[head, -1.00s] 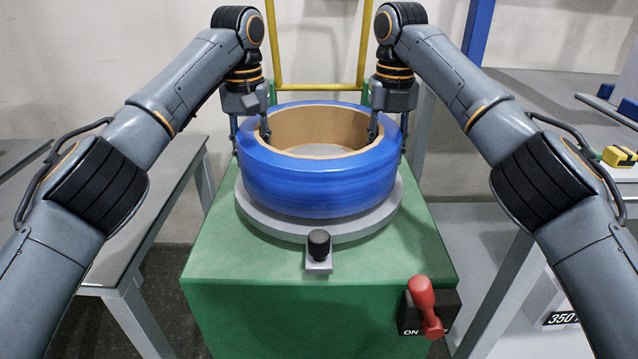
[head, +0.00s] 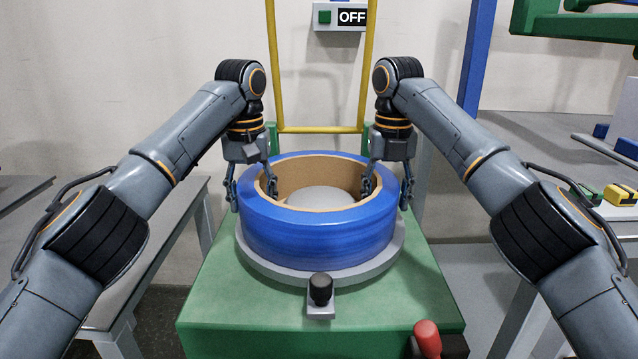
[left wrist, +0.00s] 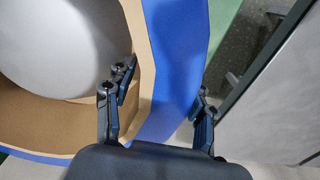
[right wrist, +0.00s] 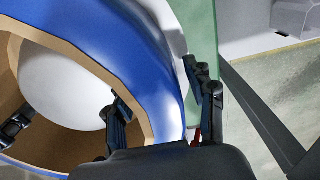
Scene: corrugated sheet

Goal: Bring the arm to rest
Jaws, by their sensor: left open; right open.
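A blue roll (head: 318,232) with a brown cardboard core lies flat on a grey round plate (head: 330,275) on top of the green machine (head: 235,300). My left gripper (head: 252,192) is open and straddles the roll's left wall, one finger inside the core and one outside. In the left wrist view the blue wall (left wrist: 175,60) lies between its spread fingers (left wrist: 160,110). My right gripper (head: 388,190) is open and straddles the right wall the same way. In the right wrist view the wall (right wrist: 150,70) runs between its fingers (right wrist: 160,105). I cannot tell whether any finger touches the roll.
A yellow frame (head: 322,128) stands behind the roll, with an OFF box (head: 340,17) on the wall. A black knob (head: 320,290) and a red switch handle (head: 427,338) are at the front. Grey tables (head: 165,240) flank the machine.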

